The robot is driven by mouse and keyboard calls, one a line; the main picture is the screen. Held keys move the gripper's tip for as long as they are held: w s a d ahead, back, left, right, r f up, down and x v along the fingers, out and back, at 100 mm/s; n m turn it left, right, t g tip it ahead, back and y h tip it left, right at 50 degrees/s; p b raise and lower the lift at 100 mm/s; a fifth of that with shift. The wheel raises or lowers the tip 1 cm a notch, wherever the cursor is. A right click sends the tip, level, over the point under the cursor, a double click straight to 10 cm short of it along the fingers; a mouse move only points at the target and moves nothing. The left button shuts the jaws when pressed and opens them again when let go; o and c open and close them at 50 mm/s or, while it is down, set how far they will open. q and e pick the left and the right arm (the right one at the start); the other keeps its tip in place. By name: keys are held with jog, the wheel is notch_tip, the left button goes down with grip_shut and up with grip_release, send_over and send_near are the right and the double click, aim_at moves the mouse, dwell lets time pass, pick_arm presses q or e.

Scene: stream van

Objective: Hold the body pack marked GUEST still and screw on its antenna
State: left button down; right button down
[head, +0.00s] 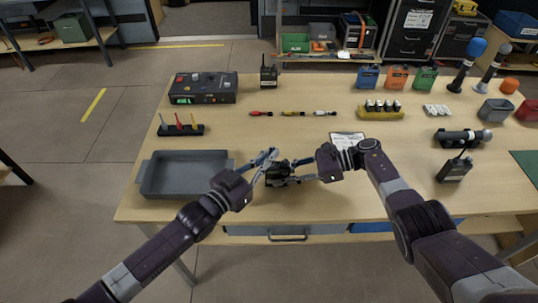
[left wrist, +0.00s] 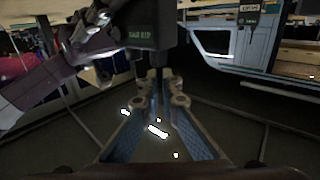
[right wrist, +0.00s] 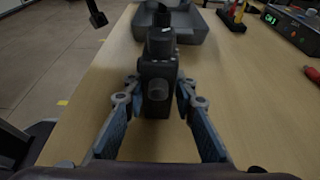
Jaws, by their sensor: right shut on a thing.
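A small black body pack (head: 279,174) is at the front middle of the table between my grippers. My right gripper (right wrist: 160,92) is shut on the pack (right wrist: 157,72), one finger on each side. Its top carries dark round fittings. In the left wrist view, the pack (left wrist: 150,48) shows a green-lettered label that I cannot read surely as GUEST. My left gripper (head: 268,160) is beside the pack. In the left wrist view, a thin dark stub (left wrist: 155,84) lies between its fingertips (left wrist: 159,104), with gaps visible. I cannot tell whether this stub is the antenna.
A grey tray (head: 146,178) is left of my grippers. A small rack (head: 180,132) holds upright coloured sticks behind it. Other dark handheld units stand at the back (head: 268,76) and right (head: 455,170). A white card (head: 346,135) lies behind my right gripper.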

pick_arm(q)
jog(key=shift+m+g+h, duration=0.3)
jog(key=shift+h, duration=0.1)
pick_arm(e)
jog(key=shift+a, duration=0.15)
pick_arm(q)
jog(key=shift+r, duration=0.1)
jog(key=shift+w+m+g+h, duration=0.1)
jog(key=shift+m+g+h, duration=0.5)
jog(key=shift+g+h, duration=0.15)
jog(key=shift+m+g+h, duration=0.35)
jog(key=shift+m+g, duration=0.15)
jog(key=shift+g, duration=0.35)
pick_arm(e)
jog(key=shift+s, duration=0.1)
